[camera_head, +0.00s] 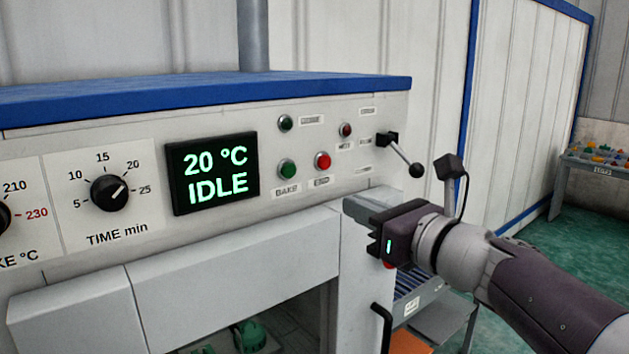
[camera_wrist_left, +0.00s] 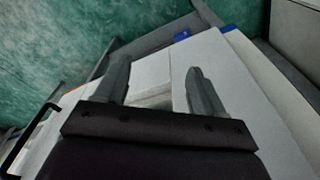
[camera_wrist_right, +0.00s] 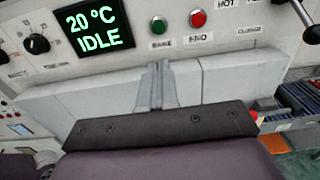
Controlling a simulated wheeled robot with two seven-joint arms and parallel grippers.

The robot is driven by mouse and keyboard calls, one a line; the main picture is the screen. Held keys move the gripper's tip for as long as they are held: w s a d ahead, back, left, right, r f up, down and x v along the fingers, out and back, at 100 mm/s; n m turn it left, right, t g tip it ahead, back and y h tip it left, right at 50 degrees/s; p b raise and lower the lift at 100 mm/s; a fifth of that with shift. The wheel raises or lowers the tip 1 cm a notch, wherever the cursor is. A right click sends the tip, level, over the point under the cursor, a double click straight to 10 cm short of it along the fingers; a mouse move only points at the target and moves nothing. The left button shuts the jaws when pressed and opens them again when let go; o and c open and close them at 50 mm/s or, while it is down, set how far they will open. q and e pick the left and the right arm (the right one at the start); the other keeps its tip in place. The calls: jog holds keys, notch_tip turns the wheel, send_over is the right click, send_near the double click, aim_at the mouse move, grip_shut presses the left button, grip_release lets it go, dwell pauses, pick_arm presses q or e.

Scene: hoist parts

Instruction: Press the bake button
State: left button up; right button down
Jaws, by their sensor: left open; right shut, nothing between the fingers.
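The green bake button (camera_head: 287,169) sits on the oven's front panel above the label BAKE, left of the red END button (camera_head: 323,161). In the right wrist view the bake button (camera_wrist_right: 158,25) is above and close to the fingertips. My right gripper (camera_head: 358,207) is shut and empty, below and to the right of the buttons, apart from the panel. It also shows in the right wrist view (camera_wrist_right: 157,68). The display (camera_head: 213,173) reads 20 °C IDLE. My left gripper (camera_wrist_left: 157,78) is open and empty in the left wrist view, with pale panels beyond it.
A time knob (camera_head: 109,193) is left of the display. A lever with a black ball (camera_head: 416,170) sticks out right of the buttons, near my right wrist. The oven opening is below. A table with coloured parts (camera_head: 597,162) stands far right.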

jog(key=shift+f, duration=0.1)
jog(key=p, duration=0.5)
send_near(291, 178)
jog(key=x, duration=0.5)
jog(key=shift+w+a, duration=0.5)
jog(key=shift+w, duration=0.25)
